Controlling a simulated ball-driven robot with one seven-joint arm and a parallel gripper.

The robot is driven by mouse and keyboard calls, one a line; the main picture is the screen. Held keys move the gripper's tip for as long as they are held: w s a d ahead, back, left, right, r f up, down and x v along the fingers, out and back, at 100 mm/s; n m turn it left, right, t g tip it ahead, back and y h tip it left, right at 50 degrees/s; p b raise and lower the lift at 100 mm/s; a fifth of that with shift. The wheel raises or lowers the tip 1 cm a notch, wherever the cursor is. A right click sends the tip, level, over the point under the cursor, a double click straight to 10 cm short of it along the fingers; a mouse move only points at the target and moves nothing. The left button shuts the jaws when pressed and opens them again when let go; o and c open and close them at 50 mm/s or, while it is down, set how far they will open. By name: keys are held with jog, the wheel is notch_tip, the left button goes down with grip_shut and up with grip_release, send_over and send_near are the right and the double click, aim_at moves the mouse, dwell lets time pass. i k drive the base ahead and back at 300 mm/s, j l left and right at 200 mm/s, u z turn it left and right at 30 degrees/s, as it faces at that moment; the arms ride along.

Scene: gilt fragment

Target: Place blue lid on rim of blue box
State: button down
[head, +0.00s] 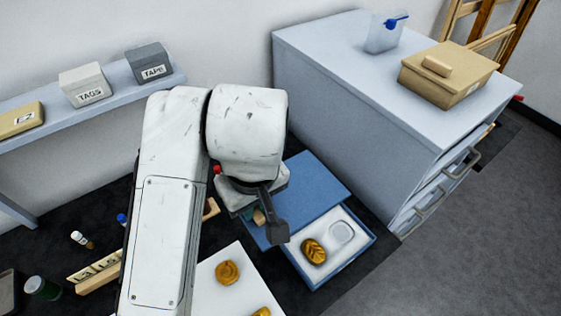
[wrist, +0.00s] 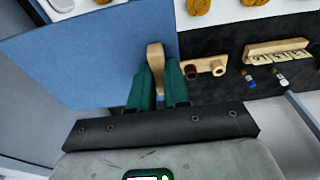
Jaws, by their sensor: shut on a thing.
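The blue box (head: 349,264) stands low, beside the grey cabinet. My gripper (wrist: 160,85) is shut on the lid's wooden handle (wrist: 155,54). In the head view my gripper (head: 260,218) partly hides handle and lid. I cannot tell whether the lid touches the rim.
A white board (head: 205,290) with gilt pieces lies to the left. A wooden holder (wrist: 205,68), label rack (head: 95,272) and green jar (head: 42,288) stand nearby.

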aim_at(328, 240)
jog(key=u, duration=0.85)
jog(key=l+u, duration=0.7)
jog(key=u, duration=0.15)
jog(key=l+u, duration=0.45)
jog(key=k+l+u, duration=0.2)
jog(key=u, duration=0.2)
jog(key=k+l+u, duration=0.1)
jog(key=k+l, duration=0.2)
jog(key=l, duration=0.25)
jog(key=k+l+u, duration=0.1)
jog(key=k+l, duration=0.25)
jog(key=l, duration=0.2)
jog(key=k+l+u, duration=0.1)
jog(key=k+l, duration=0.25)
jog(key=l, duration=0.15)
